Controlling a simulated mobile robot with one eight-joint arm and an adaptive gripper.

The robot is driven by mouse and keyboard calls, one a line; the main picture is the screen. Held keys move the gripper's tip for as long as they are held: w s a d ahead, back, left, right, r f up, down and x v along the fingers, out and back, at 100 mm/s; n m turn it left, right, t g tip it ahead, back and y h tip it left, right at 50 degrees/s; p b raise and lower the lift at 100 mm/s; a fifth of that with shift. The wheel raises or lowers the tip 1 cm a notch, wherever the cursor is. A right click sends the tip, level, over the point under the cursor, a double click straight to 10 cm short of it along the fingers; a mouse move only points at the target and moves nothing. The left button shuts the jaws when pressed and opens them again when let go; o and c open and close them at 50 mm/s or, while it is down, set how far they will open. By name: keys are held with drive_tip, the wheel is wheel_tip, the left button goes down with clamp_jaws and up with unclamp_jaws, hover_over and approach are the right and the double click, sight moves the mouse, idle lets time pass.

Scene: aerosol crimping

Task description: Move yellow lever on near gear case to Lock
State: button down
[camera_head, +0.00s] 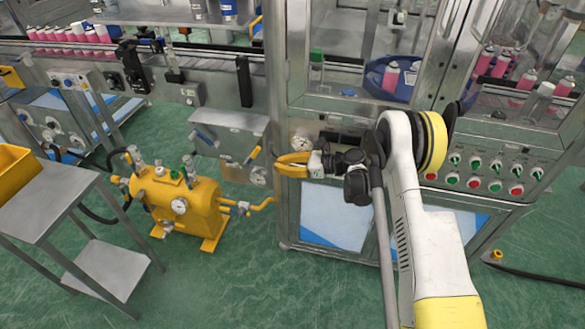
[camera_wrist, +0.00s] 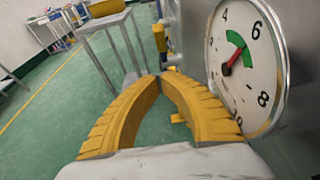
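A grey case (camera_head: 230,122) hangs under the conveyor, left of the glass cabinet. A small yellow lever (camera_head: 252,155) is on its right side, above a round fitting; any Lock marking is too small to read. My gripper (camera_head: 276,164) has yellow curved fingers and is just right of the lever, in front of the cabinet's corner and apart from the lever. In the wrist view the fingertips (camera_wrist: 159,77) meet with nothing between them. A yellow upright part (camera_wrist: 160,38) shows beyond the tips; I cannot tell whether it is the lever.
A pressure gauge (camera_head: 301,142) is on the cabinet close to my gripper; its dial (camera_wrist: 245,70) fills the right of the wrist view. A yellow tank machine (camera_head: 180,208) stands on the floor at lower left, beside a grey table (camera_head: 45,198). Green floor between is free.

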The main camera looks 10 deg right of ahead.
sight(256, 152)
drive_tip(key=a, duration=0.1)
drive_tip(key=w+a+r+b, duration=0.1)
drive_tip(key=a, duration=0.1)
drive_tip(key=w+a+b, duration=0.1)
drive_tip(key=a, duration=0.1)
drive_tip(key=shift+a+r, duration=0.15)
drive_tip(key=shift+r, duration=0.1)
drive_tip(key=a+r+h+p, duration=0.1)
drive_tip(key=h+p, duration=0.1)
drive_tip(key=w+a+r+g+h+p, duration=0.1)
drive_tip(key=h+p, duration=0.1)
drive_tip(key=shift+a+r+g+p, duration=0.15)
drive_tip(key=shift+a+g+p, duration=0.15)
drive_tip(key=shift+p, duration=0.05)
